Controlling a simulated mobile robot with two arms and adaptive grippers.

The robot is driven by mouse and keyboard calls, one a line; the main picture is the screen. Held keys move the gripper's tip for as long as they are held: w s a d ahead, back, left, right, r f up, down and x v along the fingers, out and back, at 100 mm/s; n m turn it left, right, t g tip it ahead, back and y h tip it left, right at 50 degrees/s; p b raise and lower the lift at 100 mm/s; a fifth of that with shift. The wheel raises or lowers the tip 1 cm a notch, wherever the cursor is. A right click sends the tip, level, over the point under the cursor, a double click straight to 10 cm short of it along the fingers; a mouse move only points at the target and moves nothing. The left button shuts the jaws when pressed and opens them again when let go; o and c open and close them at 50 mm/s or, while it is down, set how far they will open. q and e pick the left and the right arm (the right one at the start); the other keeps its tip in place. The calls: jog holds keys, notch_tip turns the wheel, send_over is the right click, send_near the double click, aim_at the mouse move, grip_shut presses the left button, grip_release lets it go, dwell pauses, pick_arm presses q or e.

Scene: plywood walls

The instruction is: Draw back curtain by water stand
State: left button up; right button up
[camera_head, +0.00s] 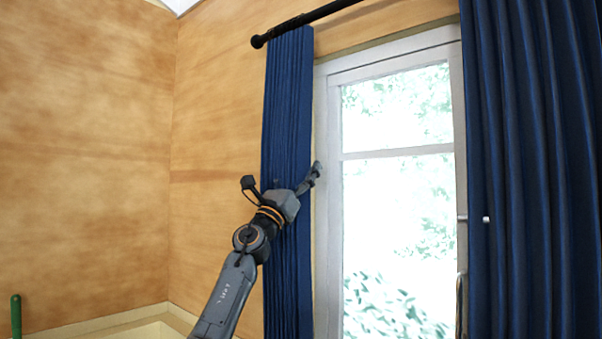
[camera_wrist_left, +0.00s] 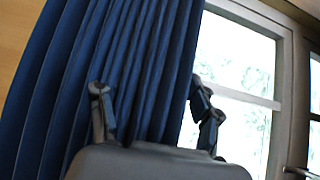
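A narrow, bunched blue curtain (camera_head: 289,95) hangs at the left edge of the window from a black rod (camera_head: 310,18). A wider blue curtain (camera_head: 540,170) hangs at the right. My left gripper (camera_head: 307,182) is in front of the left curtain at about mid-height, near its window-side edge. In the left wrist view its two fingers (camera_wrist_left: 153,95) are spread apart, with folds of the left curtain (camera_wrist_left: 85,70) beyond and between them. Whether the fingers touch the cloth cannot be told. My right gripper is in no view. No water stand can be made out.
The white-framed window (camera_head: 398,190) lies between the curtains, its glass uncovered there. A thin light rod (camera_head: 473,218) sticks out by the right curtain. Plywood walls (camera_head: 85,150) meet in a corner at left. A green upright object (camera_head: 16,315) shows at lower left.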

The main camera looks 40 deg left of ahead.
pick_arm(q)
jog(key=shift+h, duration=0.3)
jog(key=v, duration=1.2)
